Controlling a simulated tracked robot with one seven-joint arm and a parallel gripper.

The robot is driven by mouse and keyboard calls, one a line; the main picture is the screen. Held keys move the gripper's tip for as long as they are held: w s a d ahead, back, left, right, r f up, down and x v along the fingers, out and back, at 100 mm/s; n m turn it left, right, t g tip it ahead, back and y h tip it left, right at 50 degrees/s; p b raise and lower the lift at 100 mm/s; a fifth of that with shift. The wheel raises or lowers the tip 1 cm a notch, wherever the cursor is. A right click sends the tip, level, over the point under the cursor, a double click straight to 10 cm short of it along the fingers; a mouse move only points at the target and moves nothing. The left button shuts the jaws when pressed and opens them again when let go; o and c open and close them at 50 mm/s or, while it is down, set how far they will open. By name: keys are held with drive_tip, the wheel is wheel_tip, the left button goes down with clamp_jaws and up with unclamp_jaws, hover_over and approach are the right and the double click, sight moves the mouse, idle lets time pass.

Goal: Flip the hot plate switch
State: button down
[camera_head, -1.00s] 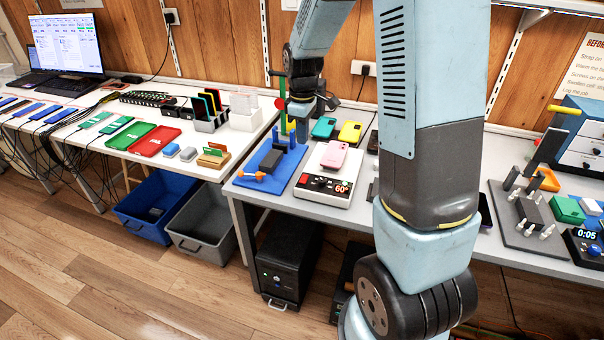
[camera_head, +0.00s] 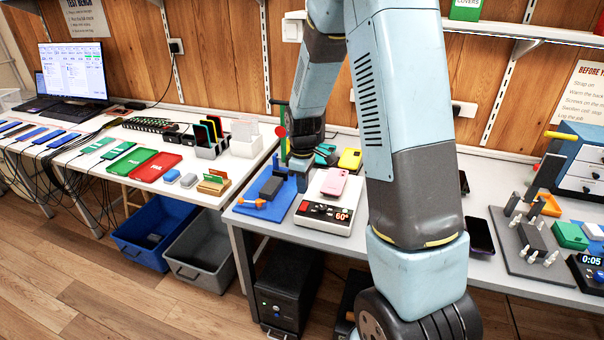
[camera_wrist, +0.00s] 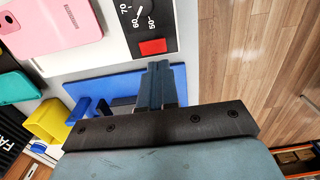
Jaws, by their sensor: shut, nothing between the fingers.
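In the wrist view the hot plate's panel (camera_wrist: 150,12) shows a dial marked 50, 60, 70 and a red switch (camera_wrist: 153,46). I cannot tell which way the switch is set. My gripper (camera_wrist: 162,72) is shut and empty, its fingertips just beside the switch in the picture; contact cannot be told. In the head view my gripper (camera_head: 302,181) is left of the hot plate.
A blue fixture (camera_head: 268,188) with an orange clamp stands left of the hot plate, close to my gripper. A dark phone (camera_head: 481,236) lies to the right. The bench's front edge is close to the panel.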

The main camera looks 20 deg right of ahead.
sight(303, 208)
drive_tip(key=shift+f, duration=3.15)
drive_tip(key=shift+s+f, duration=0.15)
drive_tip(key=shift+d, duration=0.1)
drive_tip(key=shift+w+d+r, duration=0.2)
drive_tip(key=shift+w+d, duration=0.2)
drive_tip(key=shift+w, duration=0.3)
